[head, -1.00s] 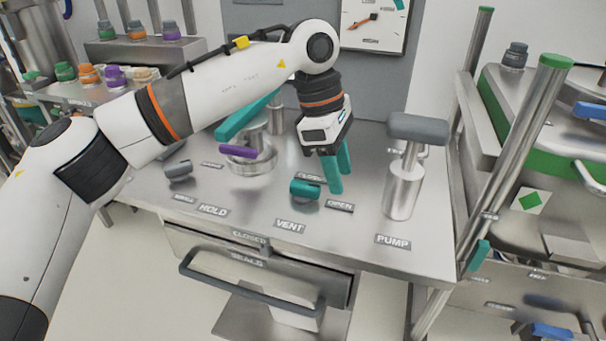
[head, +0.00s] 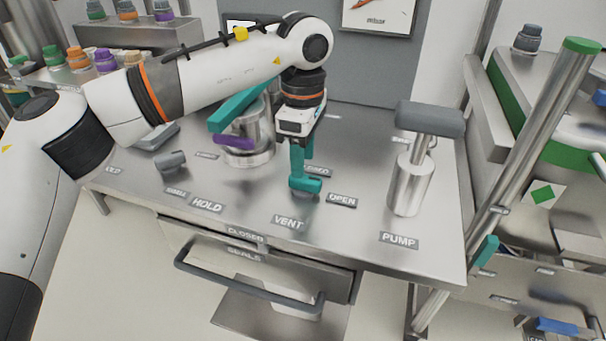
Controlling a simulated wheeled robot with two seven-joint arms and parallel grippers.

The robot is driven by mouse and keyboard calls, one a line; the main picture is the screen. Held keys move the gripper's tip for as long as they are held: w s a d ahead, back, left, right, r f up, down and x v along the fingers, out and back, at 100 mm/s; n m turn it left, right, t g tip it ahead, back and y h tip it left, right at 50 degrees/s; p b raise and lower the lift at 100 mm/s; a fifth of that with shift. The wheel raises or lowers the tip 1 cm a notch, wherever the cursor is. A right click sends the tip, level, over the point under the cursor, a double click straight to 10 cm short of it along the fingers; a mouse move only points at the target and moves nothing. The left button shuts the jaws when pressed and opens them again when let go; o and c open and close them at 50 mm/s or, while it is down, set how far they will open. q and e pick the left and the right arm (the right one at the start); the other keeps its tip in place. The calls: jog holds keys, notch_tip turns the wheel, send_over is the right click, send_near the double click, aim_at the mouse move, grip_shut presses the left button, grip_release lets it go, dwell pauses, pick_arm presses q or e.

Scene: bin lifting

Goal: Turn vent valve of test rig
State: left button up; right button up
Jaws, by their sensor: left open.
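The vent valve's teal handle (head: 312,184) sits low on the steel bench, behind the VENT label (head: 289,223) and left of the OPEN label (head: 341,200). My left gripper (head: 298,180) points down at the handle, its teal fingers open. The fingers look lined up one behind the other and overlap the handle's left part. I cannot tell whether they touch it, as handle and fingers share one colour. A label behind the fingers is partly hidden. My right gripper is out of view.
The pump (head: 407,185) with its grey bar stands on the right. A purple handle (head: 233,143) on a steel fitting is close left of my gripper, and a grey knob (head: 172,161) is farther left. Below is a drawer with a dark handle (head: 245,283). The bench front is clear.

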aim_at(305, 184)
pick_arm(q)
notch_tip(305, 184, down, 4)
jog(key=shift+s+f, duration=0.1)
jog(key=shift+f, duration=0.2)
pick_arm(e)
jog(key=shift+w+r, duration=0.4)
pick_arm(q)
grip_shut()
